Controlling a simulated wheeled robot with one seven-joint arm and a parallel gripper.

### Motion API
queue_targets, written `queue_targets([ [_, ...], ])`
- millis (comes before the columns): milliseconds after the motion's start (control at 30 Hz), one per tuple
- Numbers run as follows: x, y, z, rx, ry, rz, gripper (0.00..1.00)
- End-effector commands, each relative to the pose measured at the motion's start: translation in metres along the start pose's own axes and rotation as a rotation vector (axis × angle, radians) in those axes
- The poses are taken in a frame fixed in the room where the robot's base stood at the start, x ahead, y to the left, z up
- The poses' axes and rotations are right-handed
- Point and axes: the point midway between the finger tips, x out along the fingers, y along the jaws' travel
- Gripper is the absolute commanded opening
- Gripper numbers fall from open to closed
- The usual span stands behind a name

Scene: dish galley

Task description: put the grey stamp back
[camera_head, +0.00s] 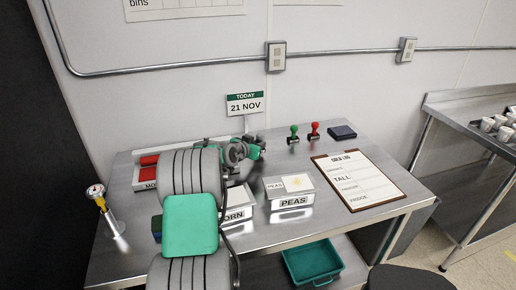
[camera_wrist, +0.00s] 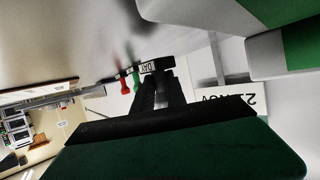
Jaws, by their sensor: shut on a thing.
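My gripper (camera_wrist: 158,88) is shut on a dark grey piece with a small white lettered face, which I take for the grey stamp (camera_wrist: 150,67). In the wrist view the piece sits across the black fingertips. In the head view my gripper (camera_head: 262,152) is above the steel table, left of the stamps at the back, and my arm largely hides the held piece. A green stamp (camera_head: 293,134) and a red stamp (camera_head: 314,131) stand upright at the back of the table. They also show beyond my fingers in the wrist view.
A dark blue pad (camera_head: 342,132) lies right of the red stamp. A clipboard (camera_head: 358,182) lies at the right. The PEAS box (camera_head: 290,201) and CORN box (camera_head: 238,213) stand in front. The date sign (camera_head: 245,104) stands behind. A gauge (camera_head: 97,192) is at left. A teal bin (camera_head: 312,262) sits below.

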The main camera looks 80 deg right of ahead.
Motion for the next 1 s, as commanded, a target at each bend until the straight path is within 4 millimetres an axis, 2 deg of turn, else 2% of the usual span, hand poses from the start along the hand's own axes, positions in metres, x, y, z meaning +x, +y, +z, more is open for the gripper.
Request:
queue_targets([
  [100, 0.006, 0.001, 0.017, -0.002, -0.002, 0.001, 0.00],
  [467, 0.007, 0.001, 0.021, -0.002, -0.001, 0.000, 0.00],
  [500, 0.006, 0.001, 0.019, -0.002, -0.002, 0.000, 0.20],
  [700, 0.006, 0.001, 0.019, -0.002, -0.002, 0.000, 0.36],
  [733, 0.006, 0.001, 0.019, -0.002, -0.002, 0.000, 0.39],
  [1000, 0.006, 0.001, 0.018, -0.002, -0.002, 0.000, 0.39],
])
